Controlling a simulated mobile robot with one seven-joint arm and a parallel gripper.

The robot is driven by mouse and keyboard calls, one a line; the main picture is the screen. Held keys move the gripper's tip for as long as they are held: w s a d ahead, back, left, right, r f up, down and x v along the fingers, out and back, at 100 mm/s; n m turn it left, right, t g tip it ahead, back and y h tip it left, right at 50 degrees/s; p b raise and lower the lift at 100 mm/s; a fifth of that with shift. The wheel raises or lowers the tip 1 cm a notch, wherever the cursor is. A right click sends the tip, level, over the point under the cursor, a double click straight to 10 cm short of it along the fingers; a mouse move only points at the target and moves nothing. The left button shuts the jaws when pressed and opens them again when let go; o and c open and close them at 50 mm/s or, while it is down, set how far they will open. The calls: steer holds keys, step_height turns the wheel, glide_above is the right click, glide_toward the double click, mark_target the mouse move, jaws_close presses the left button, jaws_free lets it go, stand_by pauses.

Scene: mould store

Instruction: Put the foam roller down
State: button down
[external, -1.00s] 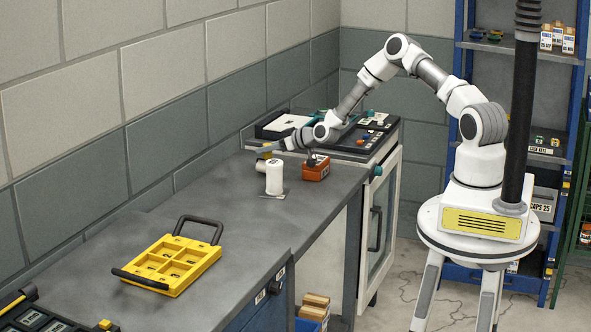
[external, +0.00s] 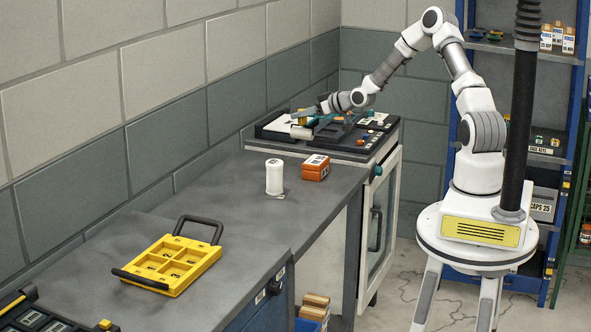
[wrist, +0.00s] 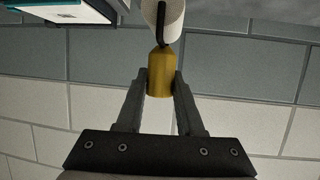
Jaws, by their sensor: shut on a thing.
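The foam roller has a yellow handle (wrist: 161,75), a thin dark wire frame and a white roller head (wrist: 163,18). My gripper (wrist: 160,88) is shut on the yellow handle, one finger on each side. In the external view my gripper (external: 314,112) holds the roller up above the black tray area at the back of the bench. The white roller head (external: 301,132) hangs below the handle there. Whether it touches anything beneath cannot be told.
A white cylinder (external: 274,177) and an orange box (external: 315,168) stand on the grey bench top (external: 225,212). A black tray (external: 268,131) lies on the raised cabinet top behind. A yellow compartment tray (external: 178,263) lies nearer. Bare bench lies between.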

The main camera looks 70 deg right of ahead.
steer(key=s+a+n+g+y+b, duration=0.15)
steer(key=a+n+y+b, duration=0.55)
steer(key=a, duration=2.4)
steer(key=shift+w+a+f+n+g+y, duration=0.2)
steer(key=shift+w+a+f+y, duration=0.35)
steer(key=shift+a+f, duration=1.25)
steer(key=shift+w+a+f+n+g+y, duration=0.1)
steer(key=shift+w+a+f+n+y, duration=0.25)
steer(key=shift+w+a+f, duration=0.95)
steer(key=shift+w+a+f+n+g+y, duration=0.15)
steer(key=shift+a+f+n+y, duration=0.2)
steer(key=shift+a+f, duration=1.9)
steer(key=shift+f, duration=0.15)
steer(key=c, duration=0.5)
jaws_free()
steer(key=shift+c, duration=0.2)
